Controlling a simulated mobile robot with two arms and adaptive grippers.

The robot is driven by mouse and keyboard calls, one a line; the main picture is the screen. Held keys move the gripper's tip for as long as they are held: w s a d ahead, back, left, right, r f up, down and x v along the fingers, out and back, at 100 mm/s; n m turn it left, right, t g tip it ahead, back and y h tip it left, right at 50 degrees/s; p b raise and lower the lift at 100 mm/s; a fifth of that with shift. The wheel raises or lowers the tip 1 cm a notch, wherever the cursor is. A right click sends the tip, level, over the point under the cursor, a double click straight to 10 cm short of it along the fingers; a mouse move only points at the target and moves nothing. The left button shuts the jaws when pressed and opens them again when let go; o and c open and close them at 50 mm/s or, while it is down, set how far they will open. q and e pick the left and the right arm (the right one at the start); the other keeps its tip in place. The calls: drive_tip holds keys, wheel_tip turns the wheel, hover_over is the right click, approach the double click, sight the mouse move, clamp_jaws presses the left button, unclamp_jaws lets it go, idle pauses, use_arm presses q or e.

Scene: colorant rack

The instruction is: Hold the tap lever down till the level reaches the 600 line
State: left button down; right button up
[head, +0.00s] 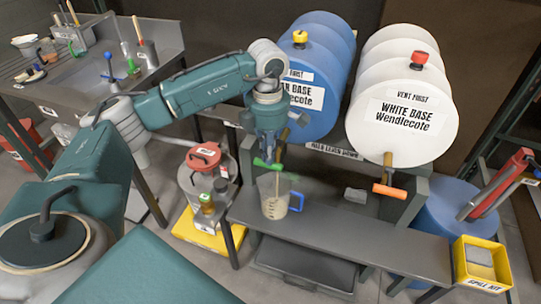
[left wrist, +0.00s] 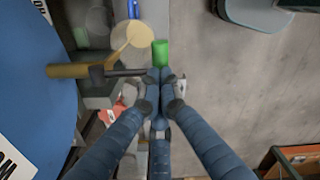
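The blue drum (head: 318,75) lies on its side, with a brass tap (left wrist: 70,70) whose lever has a green grip (head: 262,163). The grip also shows in the left wrist view (left wrist: 160,52). My left gripper (head: 268,150) is over the lever from above, fingertips drawn together at the grip (left wrist: 160,78) and seemingly touching it. A clear jug (head: 275,206) with a blue handle stands below the tap. A thin pale stream appears to fall into it, and cream liquid fills its lower part. The 600 line is too small to read. My right gripper is out of view.
The white drum (head: 403,115) with an orange-handled tap (head: 390,190) lies to the right. The jug stands on a dark grey shelf (head: 340,232). A pot with a red lid (head: 203,156) is left of it, and a yellow spill kit (head: 480,262) at right.

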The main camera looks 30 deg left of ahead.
use_arm(q)
drive_tip(key=shift+f+b, duration=0.6)
drive_tip(key=shift+f, duration=0.4)
idle(7.0)
